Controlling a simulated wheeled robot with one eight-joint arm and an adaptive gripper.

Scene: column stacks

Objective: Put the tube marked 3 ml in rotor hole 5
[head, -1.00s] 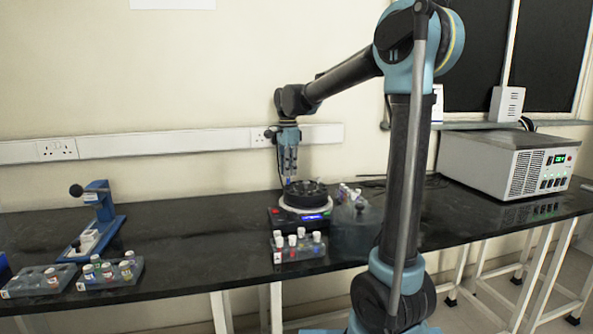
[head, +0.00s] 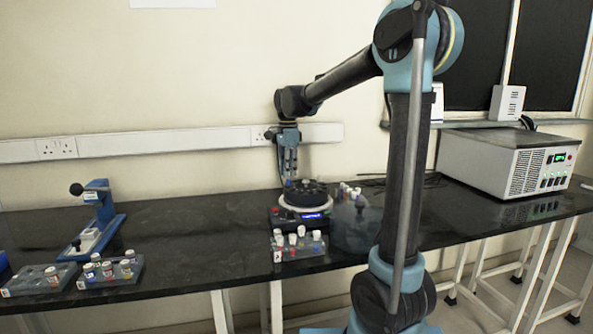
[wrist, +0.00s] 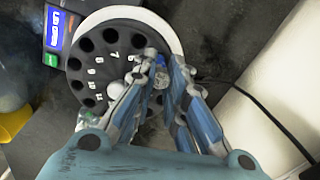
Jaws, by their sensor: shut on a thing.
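The black centrifuge rotor (head: 312,187) sits in its white-rimmed base on the bench. In the wrist view the rotor (wrist: 93,62) shows a ring of dark holes with white numbers, several of them readable. My gripper (head: 290,177) points down over the rotor's left part in the head view. In the wrist view my gripper (wrist: 163,63) is shut on a small tube (wrist: 160,77) with a blue part, at the rotor's right side. The fingers cover the holes beneath, so the hole number and the tube's marking cannot be read. I cannot tell how deep the tube sits.
A rack of white-capped tubes (head: 297,247) stands in front of the centrifuge. More racks (head: 110,272) and a blue press-like device (head: 95,220) are at the left. A grey box instrument (head: 510,165) is at the right.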

